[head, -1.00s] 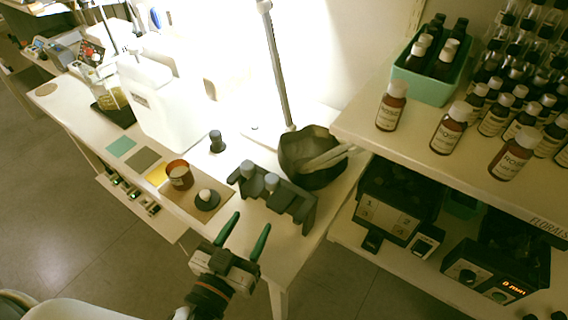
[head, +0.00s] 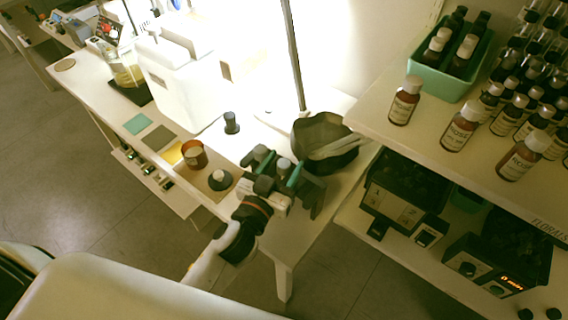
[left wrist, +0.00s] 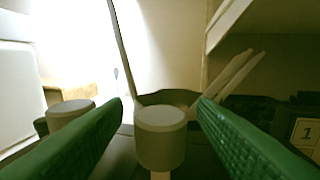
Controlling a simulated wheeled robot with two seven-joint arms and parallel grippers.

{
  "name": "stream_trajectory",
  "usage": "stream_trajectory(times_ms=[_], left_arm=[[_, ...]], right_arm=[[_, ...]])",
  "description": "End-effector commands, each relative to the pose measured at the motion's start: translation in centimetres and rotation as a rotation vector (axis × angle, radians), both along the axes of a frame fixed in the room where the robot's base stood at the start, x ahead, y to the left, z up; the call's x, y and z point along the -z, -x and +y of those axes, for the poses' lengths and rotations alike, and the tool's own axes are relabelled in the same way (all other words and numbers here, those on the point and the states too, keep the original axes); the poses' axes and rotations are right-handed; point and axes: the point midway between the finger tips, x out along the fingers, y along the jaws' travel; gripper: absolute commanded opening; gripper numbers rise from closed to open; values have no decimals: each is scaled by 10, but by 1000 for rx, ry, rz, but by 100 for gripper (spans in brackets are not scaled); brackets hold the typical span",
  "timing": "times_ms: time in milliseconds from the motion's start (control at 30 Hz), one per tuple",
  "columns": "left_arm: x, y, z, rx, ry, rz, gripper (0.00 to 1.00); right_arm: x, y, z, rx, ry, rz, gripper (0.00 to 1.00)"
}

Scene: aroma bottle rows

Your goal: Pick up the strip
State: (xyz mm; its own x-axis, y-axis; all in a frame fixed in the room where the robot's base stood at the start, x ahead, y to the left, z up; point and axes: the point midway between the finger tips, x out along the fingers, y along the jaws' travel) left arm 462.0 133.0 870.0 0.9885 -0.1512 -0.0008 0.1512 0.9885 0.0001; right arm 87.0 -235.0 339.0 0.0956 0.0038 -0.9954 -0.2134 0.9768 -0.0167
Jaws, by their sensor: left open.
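A dark rack (head: 314,199) stands near the front edge of the white table and holds grey-capped pieces. In the left wrist view one grey cap (left wrist: 161,122) with a pale stem below it sits between my open green fingers, with no clear contact. A second grey cap (left wrist: 70,110) is left of it, beyond the left finger. My left gripper (head: 279,171) is open at the rack, its fingers partly covering it. Which piece is the strip is not certain; pale flat strips (head: 334,147) also lean in a dark bowl (head: 312,128) behind the rack. My right gripper is not in view.
A brown jar (head: 194,155) and a small dark pot with a pale stopper (head: 220,180) stand left of the rack. A thin upright pole (head: 294,55) rises behind. A raised shelf (head: 375,113) with labelled bottles is on the right.

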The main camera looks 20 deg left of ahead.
Motion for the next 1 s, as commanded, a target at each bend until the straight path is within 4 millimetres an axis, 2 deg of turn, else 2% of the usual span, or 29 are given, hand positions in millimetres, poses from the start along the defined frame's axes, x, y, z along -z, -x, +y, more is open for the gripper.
stream_trajectory(times_ms=[100, 300, 533, 567, 833, 1000], left_arm=[[0, -7, -1, 0, 0, 0, 53], [0, -7, -1, 0, 1, 0, 53], [0, -6, -1, 0, 1, 0, 15], [0, -6, -1, 0, 1, 0, 14], [0, -6, -1, 0, 1, 0, 13], [-10, -7, -1, 0, 1, -2, 13]], right_arm=[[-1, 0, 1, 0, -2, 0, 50], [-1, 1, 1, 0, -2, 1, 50], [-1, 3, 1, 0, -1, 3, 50], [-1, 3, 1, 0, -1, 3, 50], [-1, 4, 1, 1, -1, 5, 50], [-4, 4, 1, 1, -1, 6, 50]])
